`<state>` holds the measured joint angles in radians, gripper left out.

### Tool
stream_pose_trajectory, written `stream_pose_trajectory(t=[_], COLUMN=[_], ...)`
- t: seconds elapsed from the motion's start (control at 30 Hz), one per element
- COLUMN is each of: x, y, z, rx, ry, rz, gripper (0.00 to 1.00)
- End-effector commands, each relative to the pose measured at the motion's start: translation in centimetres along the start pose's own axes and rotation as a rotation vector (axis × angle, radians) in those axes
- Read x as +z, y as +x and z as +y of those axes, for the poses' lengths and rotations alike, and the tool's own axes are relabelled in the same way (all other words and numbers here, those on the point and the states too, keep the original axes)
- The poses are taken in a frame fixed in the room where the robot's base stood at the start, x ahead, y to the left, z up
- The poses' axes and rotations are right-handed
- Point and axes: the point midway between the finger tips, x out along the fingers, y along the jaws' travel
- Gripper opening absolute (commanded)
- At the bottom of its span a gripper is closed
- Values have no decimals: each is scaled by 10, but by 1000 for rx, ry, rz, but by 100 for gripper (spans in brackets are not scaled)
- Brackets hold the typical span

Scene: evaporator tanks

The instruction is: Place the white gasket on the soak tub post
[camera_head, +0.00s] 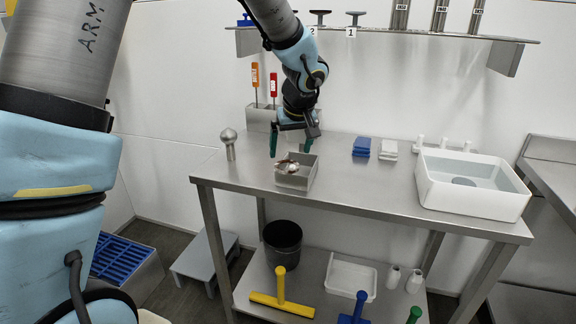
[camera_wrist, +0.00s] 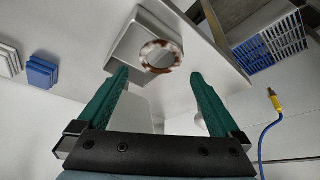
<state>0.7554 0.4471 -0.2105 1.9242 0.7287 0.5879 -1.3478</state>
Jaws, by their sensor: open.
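The white gasket (camera_wrist: 161,57) is a ring with brown-red stains on its rim. It sits at a small grey metal box (camera_head: 296,181) on the table, and in the head view the gasket (camera_head: 288,167) shows small at the box's opening. My gripper (camera_head: 291,148) is open and empty just above the box. In the wrist view my green fingers (camera_wrist: 160,76) are apart, with the gasket between and beyond their tips. The white soak tub (camera_head: 472,190) stands at the table's right end. I cannot tell which upright is its post; several short white pegs (camera_head: 442,144) stand behind it.
A ball-topped metal post (camera_head: 229,145) stands left of the box. Blue pads (camera_head: 362,147) and white pads (camera_head: 389,149) lie between box and tub. Orange- and red-handled tools (camera_head: 273,85) stand behind my gripper. The table front is clear.

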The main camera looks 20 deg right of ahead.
Motion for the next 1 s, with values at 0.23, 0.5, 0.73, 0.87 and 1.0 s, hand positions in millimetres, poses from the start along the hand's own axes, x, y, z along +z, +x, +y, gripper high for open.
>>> stream_pose_trajectory(t=[0.23,0.5,0.73,0.87,1.0], x=[2,2,2,2,2], y=[29,51,51,51,51], z=[0,0,0,0,0], rx=[-3,-1,-1,-1,-1], ry=[2,-1,-1,0,0], rz=[-4,-1,0,0,0], gripper=[100,100,93,79,63])
